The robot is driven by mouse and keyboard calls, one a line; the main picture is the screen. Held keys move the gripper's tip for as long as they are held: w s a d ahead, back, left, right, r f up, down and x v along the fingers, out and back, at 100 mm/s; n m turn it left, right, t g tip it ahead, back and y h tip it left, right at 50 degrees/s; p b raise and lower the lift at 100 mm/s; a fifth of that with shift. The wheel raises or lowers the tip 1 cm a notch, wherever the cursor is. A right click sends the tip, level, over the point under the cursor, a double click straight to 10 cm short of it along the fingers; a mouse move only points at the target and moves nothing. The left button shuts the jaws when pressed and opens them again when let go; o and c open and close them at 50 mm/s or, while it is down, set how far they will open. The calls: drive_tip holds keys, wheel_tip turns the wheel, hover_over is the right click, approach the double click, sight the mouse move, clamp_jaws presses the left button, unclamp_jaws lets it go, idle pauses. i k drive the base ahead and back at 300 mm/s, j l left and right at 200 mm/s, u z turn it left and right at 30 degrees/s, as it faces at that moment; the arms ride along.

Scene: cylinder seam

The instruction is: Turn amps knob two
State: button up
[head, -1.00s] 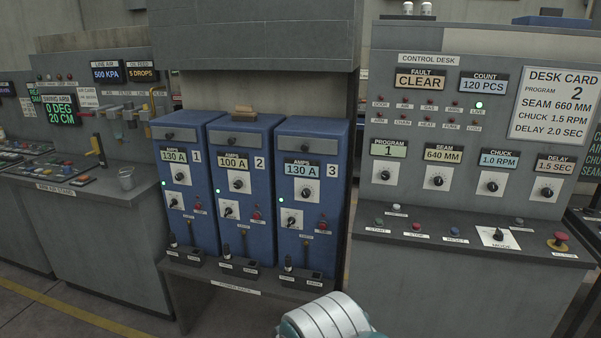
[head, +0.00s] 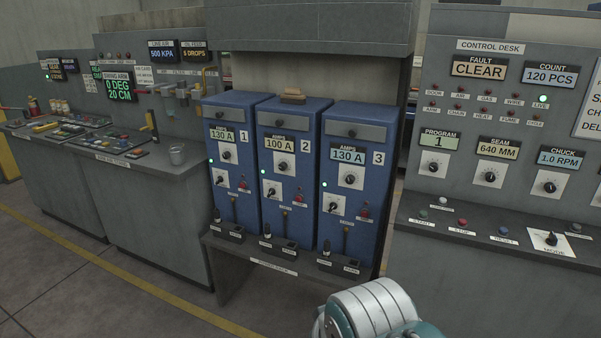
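Three blue power units stand side by side on a low bench in the head view. Unit 2 (head: 270,212) is the middle one, and its amps display (head: 279,144) reads 100 A. Amps knob two (head: 282,166) is a dark knob on a white plate just under that display. A smaller switch and a red button sit lower on the same face. Only a white and teal part of my arm shows at the bottom right, apart from the units. My gripper is not in the picture.
Units 1 (head: 223,180) and 3 (head: 354,200) flank the middle one; both read 130 A. The control desk (head: 480,215) stands at the right. Open floor (head: 90,285) lies at the front left.

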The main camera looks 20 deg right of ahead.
sight(283, 167)
drive_tip(key=i+l+z, duration=0.15)
drive_tip(key=i, duration=0.45)
drive_tip(key=i+l+z, duration=0.15)
drive_tip(key=i, duration=0.45)
